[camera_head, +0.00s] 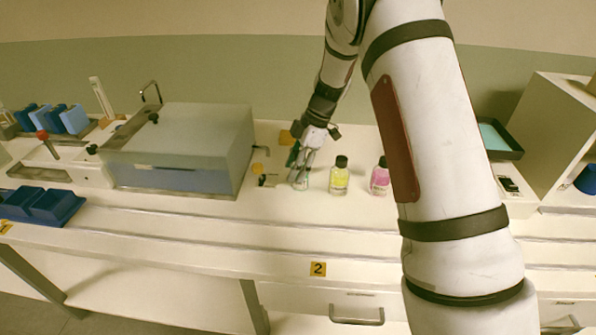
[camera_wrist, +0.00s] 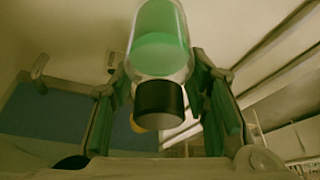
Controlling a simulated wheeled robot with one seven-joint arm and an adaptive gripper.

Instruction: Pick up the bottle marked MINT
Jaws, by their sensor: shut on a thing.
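My gripper (camera_head: 301,158) is at the left end of a short row of bottles on the bench. In the wrist view my gripper (camera_wrist: 161,84) has its two green-padded fingers on either side of a clear bottle with green liquid (camera_wrist: 158,50) and a black cap, and is shut on it. In the head view this green bottle (camera_head: 300,184) is mostly hidden by the fingers. No MINT lettering is readable, and I cannot tell whether it touches the bench. A yellow bottle (camera_head: 339,180) and a pink bottle (camera_head: 380,179), both black-capped, stand upright to its right.
A large grey-lidded box (camera_head: 180,135) stands close on the left of my gripper. Blue trays (camera_head: 45,205) lie at the far left. A dark tray (camera_head: 502,140) and a white shelf unit (camera_head: 550,130) are at the right. The bench front (camera_head: 250,225) is clear.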

